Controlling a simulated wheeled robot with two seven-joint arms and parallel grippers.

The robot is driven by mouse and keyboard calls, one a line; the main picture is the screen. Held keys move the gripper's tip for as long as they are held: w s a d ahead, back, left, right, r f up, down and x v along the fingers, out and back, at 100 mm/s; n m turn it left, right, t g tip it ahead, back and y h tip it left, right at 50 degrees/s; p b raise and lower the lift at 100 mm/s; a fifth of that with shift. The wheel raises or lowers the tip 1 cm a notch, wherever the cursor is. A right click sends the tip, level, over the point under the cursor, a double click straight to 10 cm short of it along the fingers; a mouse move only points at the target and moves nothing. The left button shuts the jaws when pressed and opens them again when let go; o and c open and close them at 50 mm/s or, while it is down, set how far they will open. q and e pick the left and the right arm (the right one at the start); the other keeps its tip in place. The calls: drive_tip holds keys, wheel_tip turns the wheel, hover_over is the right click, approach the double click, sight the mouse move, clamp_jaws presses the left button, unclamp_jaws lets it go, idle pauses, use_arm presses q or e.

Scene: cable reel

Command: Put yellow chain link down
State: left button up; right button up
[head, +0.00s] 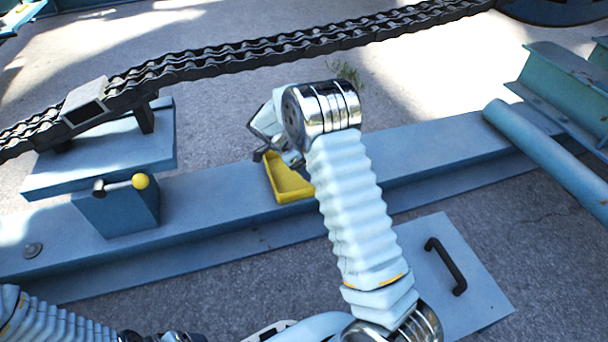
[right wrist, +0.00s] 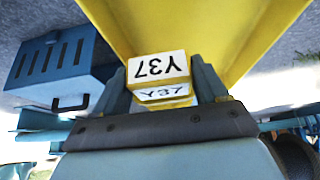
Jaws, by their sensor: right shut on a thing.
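My right gripper (right wrist: 165,90) is shut on a small yellow block with white "Y37" labels (right wrist: 158,68), which I take for the yellow chain link. A wider yellow tray-shaped part (right wrist: 200,30) spreads just beyond it. I cannot tell whether block and tray-shaped part are one piece. In the head view the yellow tray-shaped part (head: 290,185) is at the blue beam, partly behind my right arm. My right gripper (head: 270,155) is at its upper left edge. Whether it rests on the beam is unclear. Only part of my left arm shows at the lower left.
A long blue beam (head: 420,150) crosses the view. A dark chain (head: 230,58) runs above it over a blue stand (head: 110,155) with a yellow-knobbed lever (head: 140,181). A blue panel with a black handle (head: 447,266) lies at right. Grey ground (head: 540,235) is open at lower right.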

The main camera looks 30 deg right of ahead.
drive_tip(key=shift+w+d+f, duration=0.3)
drive_tip(key=shift+w+f, duration=0.15)
drive_tip(key=shift+f, duration=0.15)
drive_tip(key=shift+w+d+f, duration=0.3)
drive_tip(key=shift+w+f, duration=0.15)
drive_tip(key=shift+f, duration=0.15)
drive_tip(key=shift+f+b, duration=0.4)
drive_tip(key=shift+f, duration=1.15)
drive_tip(key=shift+f, duration=0.2)
drive_tip(key=o, duration=1.5)
